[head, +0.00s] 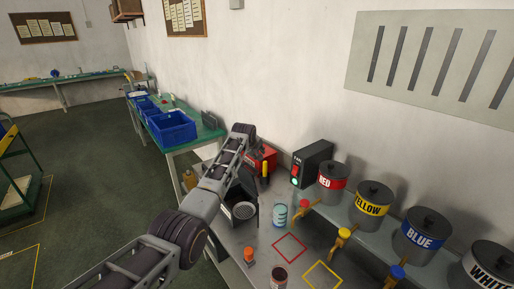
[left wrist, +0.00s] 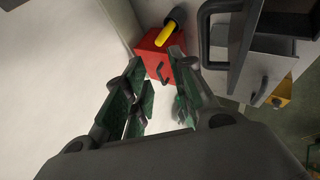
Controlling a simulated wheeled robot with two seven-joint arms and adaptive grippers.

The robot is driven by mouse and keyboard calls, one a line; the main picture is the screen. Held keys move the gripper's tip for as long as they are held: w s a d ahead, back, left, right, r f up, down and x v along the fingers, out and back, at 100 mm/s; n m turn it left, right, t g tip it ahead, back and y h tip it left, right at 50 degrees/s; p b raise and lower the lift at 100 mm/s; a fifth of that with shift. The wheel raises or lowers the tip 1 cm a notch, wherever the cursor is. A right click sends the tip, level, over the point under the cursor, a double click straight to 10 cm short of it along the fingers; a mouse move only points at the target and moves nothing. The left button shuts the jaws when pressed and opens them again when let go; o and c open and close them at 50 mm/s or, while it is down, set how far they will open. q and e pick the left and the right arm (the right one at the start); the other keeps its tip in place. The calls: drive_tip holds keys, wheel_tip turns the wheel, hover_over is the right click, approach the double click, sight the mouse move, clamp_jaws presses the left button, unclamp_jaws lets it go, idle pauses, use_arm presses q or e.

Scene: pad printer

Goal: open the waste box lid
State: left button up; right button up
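A red box (head: 262,158) stands at the back of the bench against the wall, partly behind my left arm in the head view. I take it for the waste box. In the left wrist view the red box (left wrist: 154,54) shows a dark handle on its face and a yellow grip with a black end at its top. I cannot tell how its lid sits. My left gripper (left wrist: 157,62) is open and empty, its green-padded fingers apart, with the red box beyond the fingertips. In the head view its fingers are hidden. My right gripper is not in view.
A black switch box (head: 312,163) stands right of the red box. Ink cans, including the red-labelled one (head: 332,183), line a shelf at right. A small cup (head: 280,214) and an orange-capped bottle (head: 249,254) stand on the bench. Blue bins (head: 172,127) sit on the table behind.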

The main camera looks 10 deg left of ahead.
use_arm(q)
drive_tip(key=shift+s+d+r, duration=0.1)
drive_tip(key=shift+s, duration=0.45)
drive_tip(key=shift+s+d+r, duration=0.1)
drive_tip(key=shift+s, duration=0.4)
drive_tip(key=shift+w+a+f, duration=0.2)
drive_tip(key=shift+w, duration=0.05)
drive_tip(key=shift+w+a, duration=0.2)
drive_tip(key=shift+r, duration=0.1)
drive_tip(key=r, duration=0.1)
drive_tip(key=s+r, duration=0.1)
drive_tip(key=r, duration=0.1)
drive_tip(key=s+d+r, duration=0.1)
drive_tip(key=shift+s+r, duration=0.1)
drive_tip(key=shift+r, duration=0.2)
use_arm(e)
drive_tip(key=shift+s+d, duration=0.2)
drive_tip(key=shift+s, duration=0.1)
